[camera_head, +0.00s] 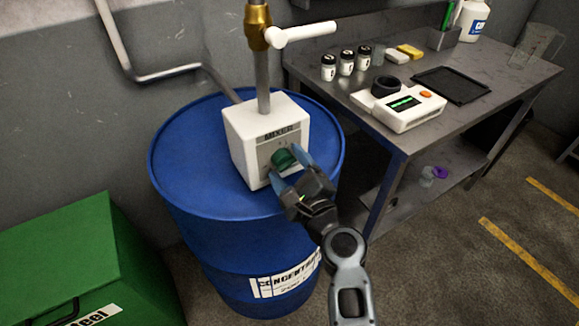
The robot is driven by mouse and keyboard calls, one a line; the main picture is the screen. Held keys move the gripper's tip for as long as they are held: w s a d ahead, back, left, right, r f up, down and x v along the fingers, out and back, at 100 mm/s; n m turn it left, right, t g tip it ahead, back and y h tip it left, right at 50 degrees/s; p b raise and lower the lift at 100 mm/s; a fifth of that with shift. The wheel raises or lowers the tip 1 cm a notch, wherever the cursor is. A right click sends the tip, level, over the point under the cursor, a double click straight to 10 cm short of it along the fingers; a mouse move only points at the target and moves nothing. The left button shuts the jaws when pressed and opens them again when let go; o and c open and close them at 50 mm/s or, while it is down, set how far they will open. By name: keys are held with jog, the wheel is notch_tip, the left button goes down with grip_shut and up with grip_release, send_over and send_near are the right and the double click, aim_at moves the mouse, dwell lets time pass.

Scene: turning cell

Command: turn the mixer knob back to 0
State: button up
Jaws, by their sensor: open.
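The mixer (245,142) is a white box labelled MIXER, standing on top of a blue drum (190,165). Its green knob (284,158) is on the front face. My gripper (289,169) is in front of that face, with its blue-tipped fingers apart on either side of the knob. I cannot tell whether the fingers touch the knob. The fingers and the small size of the dial marks keep me from reading the knob's setting.
A vertical pipe with a brass valve and white lever (304,34) rises above the mixer. A grey bench (433,125) at right holds a white meter (398,107), a black tray (452,85) and small bottles. A green steel bin (75,255) stands at lower left.

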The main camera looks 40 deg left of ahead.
jog(key=c, duration=1)
jog(key=shift+c, duration=0.2)
jog(key=shift+f+n+b, duration=0.15)
jog(key=shift+n+b, duration=0.15)
jog(key=shift+b, duration=0.25)
jog(key=n+b, duration=0.1)
jog(key=b, duration=0.2)
jog(key=shift+f+n, duration=0.15)
jog(key=shift+n, duration=0.25)
jog(key=n+b, duration=0.4)
jog(key=b, duration=0.2)
jog(key=shift+w+n+y, duration=0.1)
jog(key=shift+n+y, duration=0.3)
jog(key=n+b, duration=0.4)
jog(key=b, duration=0.2)
jog(key=shift+n, duration=0.3)
jog(key=n+b, duration=0.2)
jog(key=b, duration=0.1)
jog(key=n+y+b, duration=0.1)
jog(key=n, duration=0.1)
jog(key=shift+r+g, duration=0.25)
jog(key=shift+g, duration=0.05)
jog(key=shift+r+b, duration=0.1)
jog(key=shift+b, duration=0.25)
